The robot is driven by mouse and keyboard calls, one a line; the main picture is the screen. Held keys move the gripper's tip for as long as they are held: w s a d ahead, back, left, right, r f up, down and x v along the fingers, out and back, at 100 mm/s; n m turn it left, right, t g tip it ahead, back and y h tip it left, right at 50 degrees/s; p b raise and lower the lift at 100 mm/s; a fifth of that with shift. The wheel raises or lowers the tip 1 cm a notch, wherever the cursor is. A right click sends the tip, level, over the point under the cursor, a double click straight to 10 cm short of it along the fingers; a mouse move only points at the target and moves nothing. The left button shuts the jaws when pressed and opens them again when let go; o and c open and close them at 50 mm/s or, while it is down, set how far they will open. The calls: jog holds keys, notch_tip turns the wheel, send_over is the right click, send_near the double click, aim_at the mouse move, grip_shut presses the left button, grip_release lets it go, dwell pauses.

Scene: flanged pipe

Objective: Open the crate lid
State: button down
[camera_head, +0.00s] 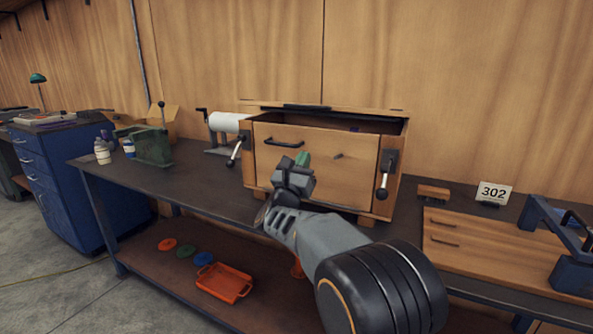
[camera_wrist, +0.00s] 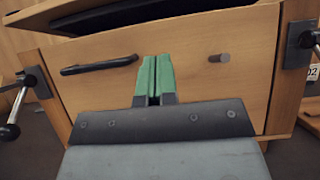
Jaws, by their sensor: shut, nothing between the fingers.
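The wooden crate (camera_head: 262,170) stands on the workbench, its front panel (camera_head: 345,175) facing me with a black bar handle (camera_head: 284,143) and a small peg (camera_head: 338,156). Its lid (camera_head: 385,111) shows as a thin board along the upper back edge, with a dark gap below it; its exact angle is hard to tell. My gripper (camera_head: 302,159) is shut and empty, its green fingertips in front of the panel. In the wrist view the fingertips (camera_wrist: 154,78) are between the bar handle (camera_wrist: 98,65) and the peg (camera_wrist: 219,58). Contact with the panel cannot be told.
Black ball-ended levers flank the crate at left (camera_head: 236,150) and right (camera_head: 385,176). A paper roll (camera_head: 228,122) and a green press (camera_head: 152,146) are to the left. A wooden board (camera_head: 480,245) and a 302 sign (camera_head: 494,192) are to the right. An orange tray (camera_head: 223,283) is below.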

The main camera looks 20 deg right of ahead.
jog(key=shift+w+d+r+p, duration=0.25)
jog(key=shift+w+d+r, duration=0.15)
jog(key=shift+r, duration=0.5)
jog(key=shift+w+d+r+p, duration=0.25)
jog(key=shift+w+d+r, duration=0.15)
jog(key=shift+r, duration=0.55)
jog(key=shift+w+d+r+p, duration=0.25)
jog(key=shift+w+d+r, duration=0.15)
jog(key=shift+r, duration=0.5)
